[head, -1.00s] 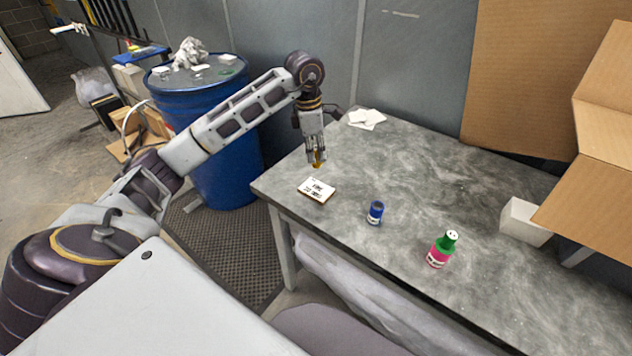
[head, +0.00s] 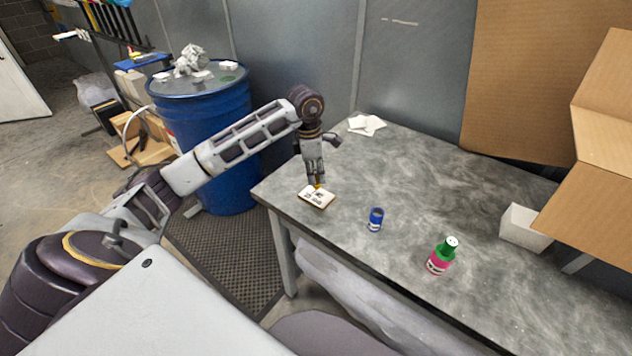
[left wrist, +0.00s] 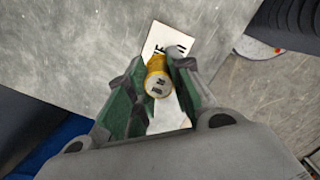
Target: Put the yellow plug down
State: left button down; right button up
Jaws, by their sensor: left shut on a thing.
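The yellow plug (left wrist: 157,82) is between the fingers of my left gripper (left wrist: 155,88) in the left wrist view, and the gripper is shut on it. In the head view my left gripper (head: 317,184) points down at the far edge of a small white card with black writing (head: 317,198) on the table. Only a sliver of the plug (head: 318,187) shows there, at the fingertips. The card (left wrist: 168,40) shows behind the plug in the left wrist view. Whether the plug touches the card I cannot tell. My right gripper is not in view.
White papers (head: 367,125) lie at the back. A white box (head: 525,228) and cardboard (head: 590,150) are right. A blue drum (head: 213,140) stands left.

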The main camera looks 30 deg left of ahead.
pick_arm(q)
jog(key=shift+f, duration=1.75)
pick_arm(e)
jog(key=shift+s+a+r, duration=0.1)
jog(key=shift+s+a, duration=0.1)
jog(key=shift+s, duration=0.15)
pick_arm(q)
jog(key=shift+f, duration=0.15)
jog(key=c, duration=1.4)
grip_release()
jog(key=shift+c, duration=0.2)
jog(key=shift+o, duration=0.8)
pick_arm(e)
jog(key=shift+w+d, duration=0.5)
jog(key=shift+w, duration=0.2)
